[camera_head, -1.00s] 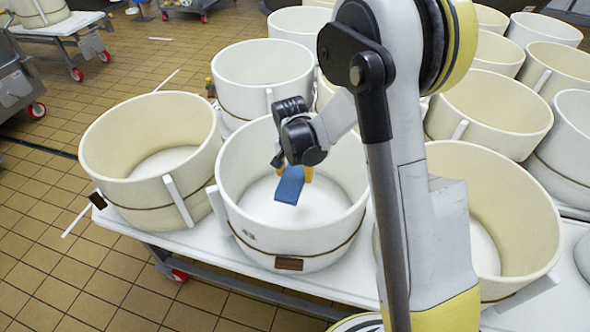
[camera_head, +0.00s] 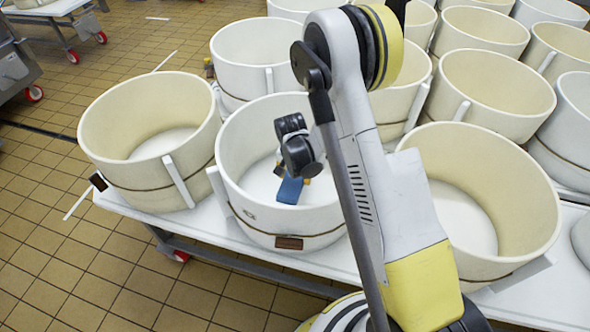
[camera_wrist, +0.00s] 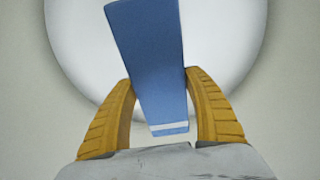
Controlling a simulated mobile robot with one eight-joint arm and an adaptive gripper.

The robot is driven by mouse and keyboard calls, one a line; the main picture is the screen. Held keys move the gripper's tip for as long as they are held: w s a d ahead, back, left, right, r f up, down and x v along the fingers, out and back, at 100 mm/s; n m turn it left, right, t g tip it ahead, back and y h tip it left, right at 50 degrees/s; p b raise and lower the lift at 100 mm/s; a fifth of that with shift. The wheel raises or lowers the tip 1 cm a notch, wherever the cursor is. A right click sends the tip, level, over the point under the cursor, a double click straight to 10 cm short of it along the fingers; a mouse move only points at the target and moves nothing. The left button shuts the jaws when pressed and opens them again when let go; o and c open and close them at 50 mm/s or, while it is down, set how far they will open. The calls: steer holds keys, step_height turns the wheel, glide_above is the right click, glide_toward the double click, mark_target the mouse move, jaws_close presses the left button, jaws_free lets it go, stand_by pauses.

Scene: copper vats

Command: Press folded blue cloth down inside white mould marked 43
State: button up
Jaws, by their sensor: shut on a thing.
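The white round mould (camera_head: 238,205) stands on the white table in the head view; its side mark is too small to read now. My gripper (camera_head: 293,176) is inside the mould's opening. It is shut on the folded blue cloth (camera_head: 290,190). In the wrist view the cloth (camera_wrist: 150,65) is a flat blue strip with a white stripe near its lower end. My yellow fingertips (camera_wrist: 160,80) grip it from both sides. Behind it the mould's pale floor (camera_wrist: 225,40) fills most of the view. Whether the cloth touches the floor I cannot tell.
A cream mould (camera_head: 150,135) stands close on the left, and a larger one (camera_head: 490,200) on the right. Several more moulds (camera_head: 495,90) crowd the tables behind. The tiled floor (camera_head: 80,250) at the front left is clear.

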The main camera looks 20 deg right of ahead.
steer(key=shift+f, duration=3.35)
steer(key=shift+f, duration=0.95)
stand_by(2.7)
steer(key=o, duration=1.4)
steer(key=shift+o, duration=0.2)
steer(key=r, duration=0.4)
steer(key=s+r, duration=0.1)
steer(key=r, duration=0.3)
steer(key=a+r, duration=0.1)
steer(key=r, duration=0.3)
steer(key=shift+s, duration=0.2)
